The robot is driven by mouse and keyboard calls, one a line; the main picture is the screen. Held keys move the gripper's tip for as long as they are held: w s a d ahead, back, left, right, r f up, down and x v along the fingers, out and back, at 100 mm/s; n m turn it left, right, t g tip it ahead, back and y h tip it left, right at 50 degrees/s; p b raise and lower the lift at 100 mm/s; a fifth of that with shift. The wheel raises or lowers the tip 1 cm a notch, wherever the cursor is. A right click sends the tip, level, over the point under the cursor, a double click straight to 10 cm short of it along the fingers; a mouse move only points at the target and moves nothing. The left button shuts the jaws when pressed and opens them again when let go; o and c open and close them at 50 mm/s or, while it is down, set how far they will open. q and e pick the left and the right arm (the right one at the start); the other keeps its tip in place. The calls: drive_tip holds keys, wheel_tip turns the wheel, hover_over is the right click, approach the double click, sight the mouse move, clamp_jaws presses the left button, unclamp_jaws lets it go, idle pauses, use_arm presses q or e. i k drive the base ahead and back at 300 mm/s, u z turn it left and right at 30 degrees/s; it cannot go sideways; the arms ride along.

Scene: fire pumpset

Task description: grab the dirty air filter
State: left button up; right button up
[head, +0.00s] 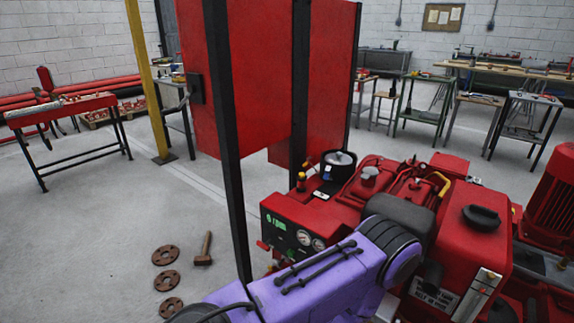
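No part is clearly marked as the dirty air filter. A black round canister with a pale top (339,166) stands on the far side of the red pump engine (470,235), and I cannot tell whether it is the filter. A purple arm link with black hoses and a ribbed dark joint, which looks like mine, reaches in from the bottom and covers part of the engine's near side. I cannot make out gripper fingers at its end. Neither of my grippers shows.
A red panel on black posts (237,150) stands just left of the engine. Rusty flanges (166,280) and a hammer (204,249) lie on the floor. A red-topped workbench (62,110) is at left, and more benches (500,75) stand behind. The floor at left is mostly open.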

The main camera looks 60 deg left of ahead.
sight(338, 158)
drive_tip(key=u, duration=3.5)
drive_tip(key=k, duration=1.8)
drive_tip(key=z, duration=1.25)
drive_tip(key=i, duration=1.05)
